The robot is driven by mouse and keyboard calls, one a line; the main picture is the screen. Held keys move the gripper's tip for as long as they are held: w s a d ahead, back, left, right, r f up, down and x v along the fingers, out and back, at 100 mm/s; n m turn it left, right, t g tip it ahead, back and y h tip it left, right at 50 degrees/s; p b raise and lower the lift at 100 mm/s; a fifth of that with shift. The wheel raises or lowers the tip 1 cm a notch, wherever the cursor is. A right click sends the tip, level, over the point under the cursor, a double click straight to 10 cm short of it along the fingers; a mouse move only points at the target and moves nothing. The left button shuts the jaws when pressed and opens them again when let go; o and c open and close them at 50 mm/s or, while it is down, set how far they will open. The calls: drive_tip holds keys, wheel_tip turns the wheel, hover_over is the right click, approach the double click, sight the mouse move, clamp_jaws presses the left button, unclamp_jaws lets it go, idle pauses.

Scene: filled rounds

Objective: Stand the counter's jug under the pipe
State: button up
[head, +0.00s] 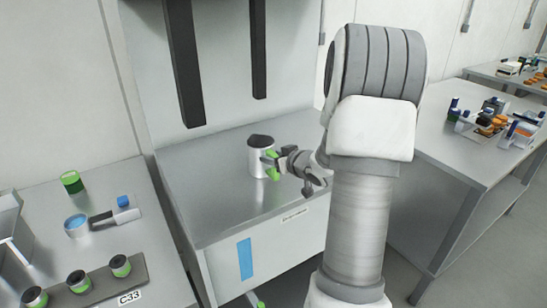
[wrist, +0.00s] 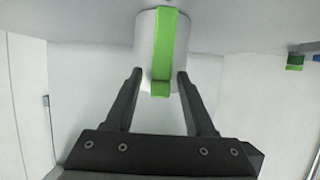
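The jug (head: 260,156) is a pale cylinder with a dark top and a green handle. It stands upright on the grey metal counter (head: 225,205). My gripper (head: 277,161) is at the jug's right side, by the handle. In the wrist view the jug (wrist: 145,45) lies ahead, and the open fingers (wrist: 160,76) are on either side of the green handle's end, with a gap on both sides. Two dark vertical pipes (head: 186,70) and (head: 258,50) hang above the counter; their ends are clear of the jug, which stands in front of and below them.
A left bench holds a green-topped jar (head: 71,182), a blue-topped cup (head: 76,225) and a dark rack (head: 95,289) with several green-banded jars. A right bench (head: 450,150) carries bottles and trays. The counter around the jug is bare. A blue strip (head: 245,259) marks its front.

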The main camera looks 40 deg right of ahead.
drive_tip(key=shift+s+r, duration=0.25)
drive_tip(key=shift+r, duration=0.05)
drive_tip(key=p+v, duration=0.2)
drive_tip(key=v, duration=0.9)
drive_tip(key=shift+s, duration=0.25)
